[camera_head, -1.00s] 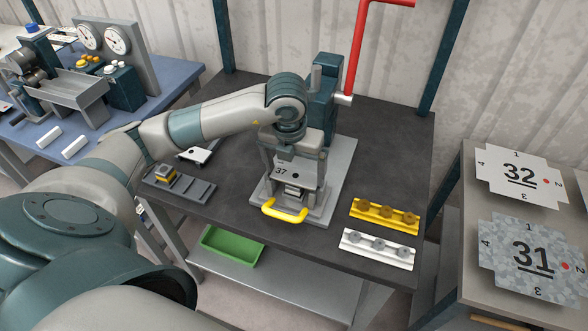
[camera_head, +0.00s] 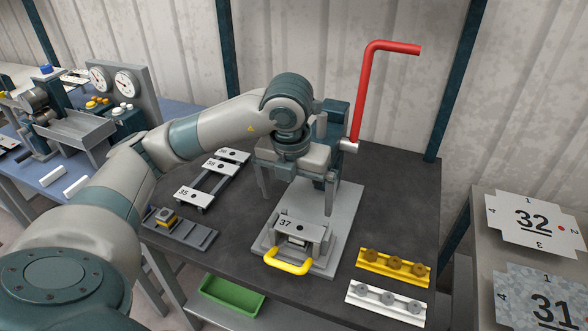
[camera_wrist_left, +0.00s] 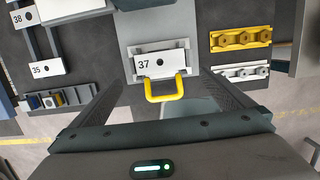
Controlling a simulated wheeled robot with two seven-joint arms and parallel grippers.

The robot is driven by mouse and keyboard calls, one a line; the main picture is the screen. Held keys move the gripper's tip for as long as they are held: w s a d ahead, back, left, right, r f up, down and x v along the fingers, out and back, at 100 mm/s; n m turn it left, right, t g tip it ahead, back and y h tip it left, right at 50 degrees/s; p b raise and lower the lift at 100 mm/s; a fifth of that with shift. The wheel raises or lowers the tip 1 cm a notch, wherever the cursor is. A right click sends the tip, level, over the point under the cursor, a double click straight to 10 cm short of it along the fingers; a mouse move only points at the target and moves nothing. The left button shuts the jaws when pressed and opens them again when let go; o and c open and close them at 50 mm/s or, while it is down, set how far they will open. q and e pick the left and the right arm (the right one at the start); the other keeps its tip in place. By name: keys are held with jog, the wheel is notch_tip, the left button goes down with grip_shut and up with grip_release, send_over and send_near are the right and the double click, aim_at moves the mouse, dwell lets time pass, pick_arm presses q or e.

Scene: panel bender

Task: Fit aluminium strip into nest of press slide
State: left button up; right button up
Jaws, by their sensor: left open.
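The pale aluminium strip marked 37 (camera_head: 302,226) lies on the press slide, just behind the slide's yellow handle (camera_head: 290,266). The strip also shows in the wrist view (camera_wrist_left: 160,64), lying nearly square across the slide. I cannot tell whether it sits fully down in the nest. My left gripper (camera_head: 298,203) is open and empty above the strip, with its fingers apart from it; its fingers also show in the wrist view (camera_wrist_left: 160,98). The press body (camera_head: 338,116) stands behind, partly hidden by my left wrist. My right gripper is not in view.
A red lever (camera_head: 358,95) rises from the press. A rack with strips 35, 38 and another (camera_head: 184,194) stands left. A grey tray (camera_head: 198,236) is in front of it. A yellow holder (camera_head: 394,267) and a white holder (camera_head: 385,302) lie right. A green bin (camera_head: 232,293) sits below.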

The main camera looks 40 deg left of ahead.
pick_arm(q)
notch_tip(320, 180, up, 8)
jog(key=s, duration=0.1)
jog(key=shift+s+d+r, duration=0.15)
jog(key=shift+s+r, duration=0.05)
jog(key=shift+s, duration=0.05)
dwell(0.6)
dwell(0.6)
